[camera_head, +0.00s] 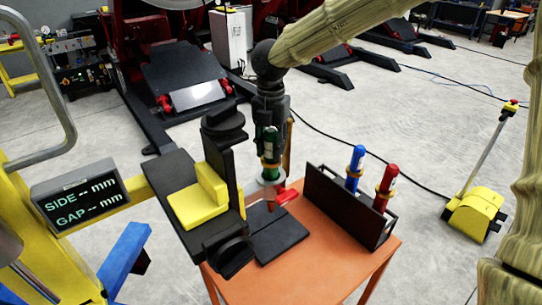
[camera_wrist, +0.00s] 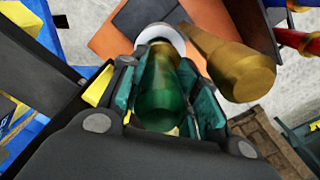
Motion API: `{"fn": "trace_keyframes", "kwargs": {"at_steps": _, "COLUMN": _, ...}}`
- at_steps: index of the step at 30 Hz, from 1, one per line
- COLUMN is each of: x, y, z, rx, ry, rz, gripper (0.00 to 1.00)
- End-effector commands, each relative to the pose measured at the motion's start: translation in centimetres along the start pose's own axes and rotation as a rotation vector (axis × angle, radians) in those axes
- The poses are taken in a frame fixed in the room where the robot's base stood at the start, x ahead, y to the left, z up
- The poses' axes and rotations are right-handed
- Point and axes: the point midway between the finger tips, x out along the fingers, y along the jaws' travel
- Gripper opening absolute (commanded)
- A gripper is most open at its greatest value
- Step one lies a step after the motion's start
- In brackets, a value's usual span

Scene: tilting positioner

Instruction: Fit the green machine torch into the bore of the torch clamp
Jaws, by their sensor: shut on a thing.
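My gripper (camera_head: 268,128) points down and is shut on the green machine torch (camera_head: 269,148). The torch also shows between the fingers in the wrist view (camera_wrist: 160,88).
A black plate with a yellow angled block (camera_head: 197,207) stands left of my gripper, close by. A rack (camera_head: 340,207) with a blue torch (camera_head: 355,165) and a red torch (camera_head: 387,184) stands right on the orange table (camera_head: 330,265). A display (camera_head: 80,203) shows dashes for SIDE and GAP.

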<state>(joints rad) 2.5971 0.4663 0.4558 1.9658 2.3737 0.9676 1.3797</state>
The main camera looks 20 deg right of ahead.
Motion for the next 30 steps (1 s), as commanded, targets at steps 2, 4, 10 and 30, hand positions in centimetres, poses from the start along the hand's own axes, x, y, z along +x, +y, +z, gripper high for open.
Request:
{"fn": "trace_keyframes", "kwargs": {"at_steps": 2, "x": 0.2, "y": 0.0, "z": 0.0, "rx": 0.000, "ry": -0.001, "rz": 0.000, "gripper": 0.00}}
{"fn": "trace_keyframes", "kwargs": {"at_steps": 4, "x": 0.5, "y": 0.0, "z": 0.0, "rx": 0.000, "ry": -0.001, "rz": -0.001, "gripper": 0.00}}
{"fn": "trace_keyframes", "kwargs": {"at_steps": 10, "x": 2.7, "y": 0.0, "z": 0.0, "rx": -0.001, "ry": -0.001, "rz": -0.001, "gripper": 0.00}}
{"fn": "trace_keyframes", "kwargs": {"at_steps": 30, "x": 4.8, "y": 0.0, "z": 0.0, "rx": -0.001, "ry": -0.001, "rz": 0.000, "gripper": 0.42}}
